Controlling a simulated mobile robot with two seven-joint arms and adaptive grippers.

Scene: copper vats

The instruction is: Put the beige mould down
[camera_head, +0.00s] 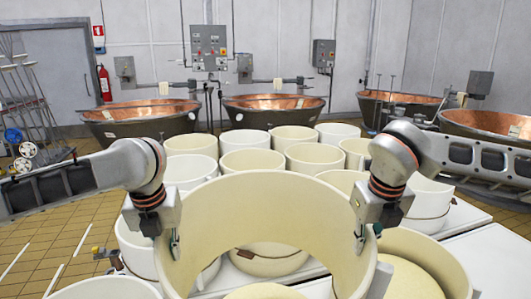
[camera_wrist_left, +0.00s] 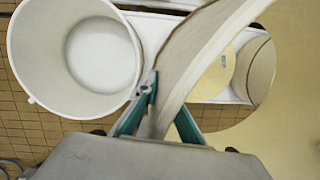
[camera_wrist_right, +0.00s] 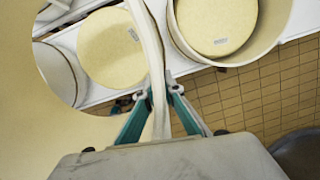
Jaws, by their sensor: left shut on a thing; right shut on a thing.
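The beige mould (camera_head: 262,190) is a large open ring in the middle of the head view, held up in front of me above the tables. My left gripper (camera_head: 172,246) is shut on its left wall, and my right gripper (camera_head: 361,238) is shut on its right wall. In the left wrist view the mould's wall (camera_wrist_left: 196,58) runs between the fingers of the left gripper (camera_wrist_left: 165,104). In the right wrist view the wall (camera_wrist_right: 150,42) passes between the fingers of the right gripper (camera_wrist_right: 161,94). The mould hides part of what is below it.
White tables (camera_head: 485,262) carry many similar moulds (camera_head: 252,160) close together. A cheese wheel (camera_head: 268,263) shows through the ring. Another mould (camera_head: 450,272) at front right holds cheese (camera_head: 412,282). An empty white mould (camera_wrist_left: 30,75) stands beside the ring. Copper vats (camera_head: 140,120) stand behind.

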